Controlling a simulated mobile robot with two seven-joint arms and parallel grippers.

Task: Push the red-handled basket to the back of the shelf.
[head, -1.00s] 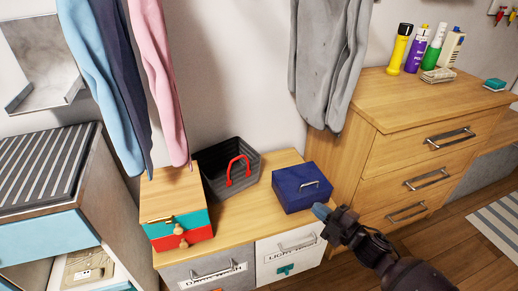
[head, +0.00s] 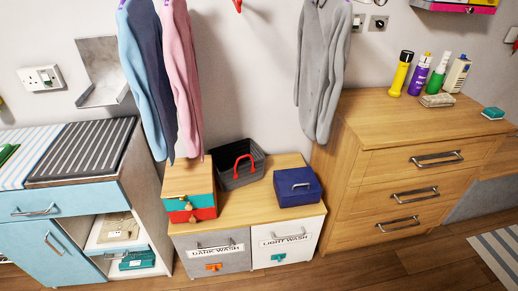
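A dark grey basket with a red handle (head: 243,168) stands on the wooden shelf (head: 236,206) in the head view. It is near the wall, between a wooden box with teal and red drawers (head: 190,190) on its left and a dark blue box (head: 297,187) on its right. Part of the basket's left side is hidden behind the wooden box. Neither of my grippers shows in the view now.
Shirts hang above the shelf, blue and pink ones (head: 184,90) at left and a grey one (head: 322,80) at right. Below are bins labelled dark wash (head: 207,263) and light wash (head: 284,259). A drawer chest (head: 395,175) stands right. Floor in front is clear.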

